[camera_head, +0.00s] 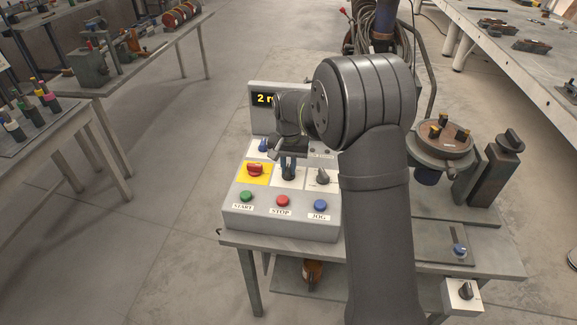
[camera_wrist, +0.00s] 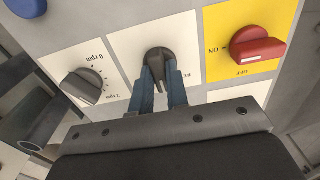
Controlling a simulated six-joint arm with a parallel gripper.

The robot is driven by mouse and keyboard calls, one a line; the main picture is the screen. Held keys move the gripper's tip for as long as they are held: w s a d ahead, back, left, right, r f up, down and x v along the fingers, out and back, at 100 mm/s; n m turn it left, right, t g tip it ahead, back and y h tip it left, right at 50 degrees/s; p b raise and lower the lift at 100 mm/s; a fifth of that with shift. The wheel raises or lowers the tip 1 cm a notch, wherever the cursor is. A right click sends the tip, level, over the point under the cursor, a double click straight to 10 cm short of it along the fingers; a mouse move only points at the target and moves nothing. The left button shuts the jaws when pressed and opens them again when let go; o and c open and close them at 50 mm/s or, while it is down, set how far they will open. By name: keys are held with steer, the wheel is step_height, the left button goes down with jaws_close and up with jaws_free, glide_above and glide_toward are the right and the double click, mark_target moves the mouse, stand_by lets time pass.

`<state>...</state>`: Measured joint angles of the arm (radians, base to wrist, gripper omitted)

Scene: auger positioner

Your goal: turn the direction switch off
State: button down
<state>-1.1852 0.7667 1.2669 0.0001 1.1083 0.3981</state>
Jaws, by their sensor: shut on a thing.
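The direction switch is a dark knob on a white plate in the middle of the control box's knob row. It shows in the wrist view (camera_wrist: 157,58), which sees the panel upside down. Part of a label starting "RE" shows beside it; the rest is hidden. My gripper (camera_wrist: 161,80) has its two blue fingers on either side of the knob, shut on it. In the head view my gripper (camera_head: 288,164) reaches over the panel from the right, with its fingers at the middle knob. Its exact pointing angle is hard to tell.
Beside the switch are a red knob (camera_head: 255,169) on a yellow ON/OFF plate and a grey rpm knob (camera_head: 322,176). Green (camera_head: 246,196), red (camera_head: 283,201) and blue (camera_head: 320,205) buttons sit below. The display (camera_head: 264,99) is partly hidden. A round positioner table (camera_head: 444,153) stands right.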

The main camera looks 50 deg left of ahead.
mark_target(289, 168)
steer(key=c, duration=1.4)
jaws_free()
steer(key=shift+r, duration=0.1)
step_height(289, 168, up, 17)
steer(key=shift+r, duration=0.15)
step_height(289, 168, down, 18)
steer(key=shift+r, duration=0.2)
